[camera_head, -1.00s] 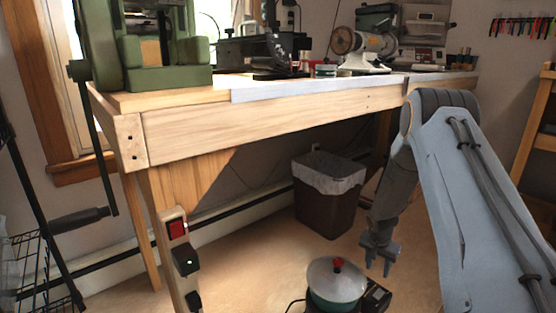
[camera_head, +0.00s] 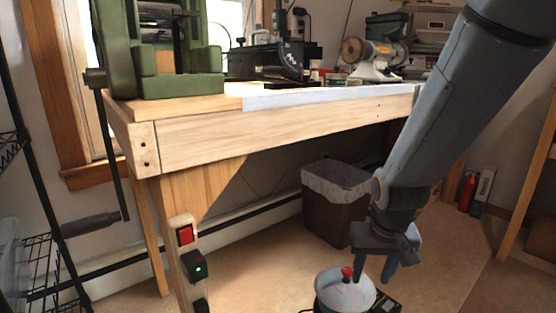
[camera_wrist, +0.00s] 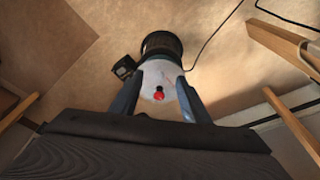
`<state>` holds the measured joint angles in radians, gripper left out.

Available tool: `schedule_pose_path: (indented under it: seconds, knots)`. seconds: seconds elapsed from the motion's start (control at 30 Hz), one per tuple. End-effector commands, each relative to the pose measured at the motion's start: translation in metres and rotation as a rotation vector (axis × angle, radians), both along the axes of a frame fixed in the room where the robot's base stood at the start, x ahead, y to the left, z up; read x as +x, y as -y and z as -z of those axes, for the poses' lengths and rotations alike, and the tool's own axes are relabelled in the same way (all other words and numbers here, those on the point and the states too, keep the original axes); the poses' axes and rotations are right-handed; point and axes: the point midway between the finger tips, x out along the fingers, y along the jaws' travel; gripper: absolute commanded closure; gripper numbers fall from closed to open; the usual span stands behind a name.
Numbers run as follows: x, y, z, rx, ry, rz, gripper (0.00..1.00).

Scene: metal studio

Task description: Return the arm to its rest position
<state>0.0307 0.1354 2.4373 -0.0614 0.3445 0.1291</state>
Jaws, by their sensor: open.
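My gripper (camera_head: 375,270) points down in the head view, with its two fingers apart and nothing seen between them. Just below and left of it is a lidded pot (camera_head: 340,296) with a red knob, standing low over the floor on a dark base. In the wrist view, the pot's pale lid (camera_wrist: 162,82) and red knob show between my gripper's fingers (camera_wrist: 158,95). I cannot tell from the views whether the fingers touch the lid.
A wooden workbench (camera_head: 280,127) carries a green machine (camera_head: 165,60) and a grinder (camera_head: 380,60). A dark bin (camera_head: 333,212) with a white liner stands under it. A wire rack (camera_head: 42,265) is at left. A red cylinder (camera_head: 467,191) stands at right. Floor at right is open.

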Motion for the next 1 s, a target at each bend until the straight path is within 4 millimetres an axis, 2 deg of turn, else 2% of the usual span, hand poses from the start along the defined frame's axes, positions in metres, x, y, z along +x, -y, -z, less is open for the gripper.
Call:
schedule_pose_path:
  seconds: [0.27,0.57,0.8,1.0]
  knots:
    - [-0.052,-0.019,-0.014,0.004,0.008,-0.108,0.58]
    - [-0.074,-0.086,-0.036,0.037,-0.027,-0.242,0.58]
    - [-0.115,-0.152,-0.06,0.075,-0.076,-0.394,0.58]
    - [-0.149,-0.187,-0.075,0.098,-0.113,-0.492,0.58]
